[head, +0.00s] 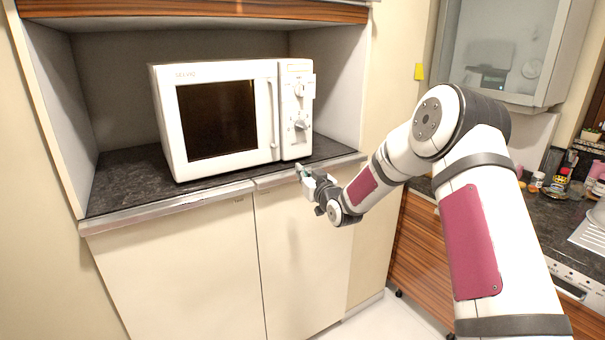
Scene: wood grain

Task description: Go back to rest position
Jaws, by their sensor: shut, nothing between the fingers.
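My gripper (304,174) is in front of the edge of the dark counter, below the right side of a white microwave. Its fingers are small in the picture and look closed, with nothing held. My white arm with dark red panels reaches in from the lower right. The microwave (165,117) stands in a niche with its door shut. Its handle (274,113) and two knobs (300,124) show on the right of its front. The gripper looks apart from the microwave.
The dark counter (125,188) has a pale front edge above cream cabinet doors (185,270). Side walls close in the niche. At right, a kitchen counter (540,210) holds jars (537,181) and a sink area. A glass-front cabinet (500,50) hangs above. The floor (375,320) shows at bottom centre.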

